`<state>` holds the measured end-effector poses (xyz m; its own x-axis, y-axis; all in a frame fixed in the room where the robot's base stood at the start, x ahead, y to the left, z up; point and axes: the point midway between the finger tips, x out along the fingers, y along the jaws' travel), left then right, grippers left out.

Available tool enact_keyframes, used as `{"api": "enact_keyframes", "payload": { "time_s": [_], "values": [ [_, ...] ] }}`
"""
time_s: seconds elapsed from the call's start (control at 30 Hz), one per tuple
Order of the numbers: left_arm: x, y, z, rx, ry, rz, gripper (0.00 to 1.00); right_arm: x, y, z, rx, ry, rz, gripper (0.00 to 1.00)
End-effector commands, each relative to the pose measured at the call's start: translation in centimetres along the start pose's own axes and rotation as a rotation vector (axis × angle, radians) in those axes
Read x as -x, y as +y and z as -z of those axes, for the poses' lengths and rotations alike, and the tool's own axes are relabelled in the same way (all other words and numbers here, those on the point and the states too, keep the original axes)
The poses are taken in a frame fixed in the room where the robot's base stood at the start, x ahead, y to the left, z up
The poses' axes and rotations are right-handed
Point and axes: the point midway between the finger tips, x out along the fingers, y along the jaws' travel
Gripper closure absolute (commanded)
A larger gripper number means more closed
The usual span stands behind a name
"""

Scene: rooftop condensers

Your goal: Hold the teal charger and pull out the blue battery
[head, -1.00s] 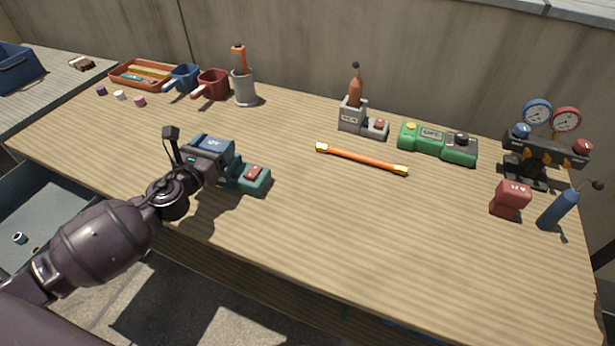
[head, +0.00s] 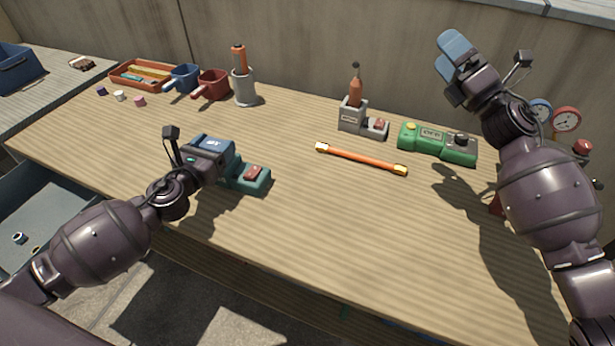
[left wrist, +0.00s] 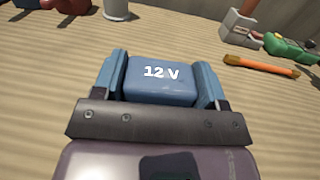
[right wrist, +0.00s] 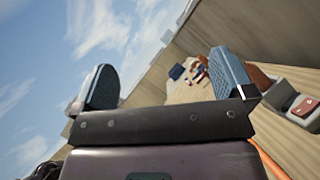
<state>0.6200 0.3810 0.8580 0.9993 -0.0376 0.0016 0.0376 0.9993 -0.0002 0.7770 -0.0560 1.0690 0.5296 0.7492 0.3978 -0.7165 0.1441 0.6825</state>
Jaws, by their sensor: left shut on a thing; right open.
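The teal charger (head: 250,183) stands on the table with a red button on its low part. The blue battery (head: 214,143) is at the charger's left end. In the left wrist view the battery (left wrist: 162,82), marked 12 V, lies between both fingers. My left gripper (head: 216,158) is shut on the battery from the near left. The fingers hide how deep the battery sits in the charger. My right gripper (head: 452,65) is open and empty, raised above the table's back right. Its spread fingers also show in the right wrist view (right wrist: 165,85).
A grey charger (head: 352,118), a green device (head: 437,142) and an orange bar (head: 361,158) are on the table. A grey cup (head: 243,88), mugs and a tray (head: 145,76) stand at the back left. A gauge set (head: 567,120) is partly behind my right arm. The front middle is clear.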

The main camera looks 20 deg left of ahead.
Motion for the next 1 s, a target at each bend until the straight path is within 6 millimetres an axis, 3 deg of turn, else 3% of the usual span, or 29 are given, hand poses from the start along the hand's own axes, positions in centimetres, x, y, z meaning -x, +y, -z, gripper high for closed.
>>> {"api": "enact_keyframes", "payload": {
  "time_s": [0.1, 0.3, 0.6, 0.8, 1.0],
  "values": [
    [0.0, 0.0, 0.1, 0.0, 0.001, 0.0, 0.66, -1.6, 0.1, 5.5, 0.1, 0.142, -0.007, 0.0],
    [0.0, 0.0, 0.1, 0.0, 0.001, 0.0, 0.66, -2.8, 0.3, 15.1, 0.283, 0.388, -0.042, 0.0],
    [0.0, 0.0, 0.1, 0.0, 0.001, 0.0, 0.66, -1.0, -0.1, 28.5, 0.577, 0.76, -0.143, 0.0],
    [0.0, 0.0, 0.1, 0.0, 0.001, 0.0, 0.66, 1.1, -0.6, 33.8, 0.717, 0.924, -0.207, 0.0],
    [0.0, 0.0, 0.1, 0.0, 0.001, 0.0, 0.66, 1.8, -0.9, 35.7, 0.764, 0.981, -0.232, 0.0]
  ]
}}
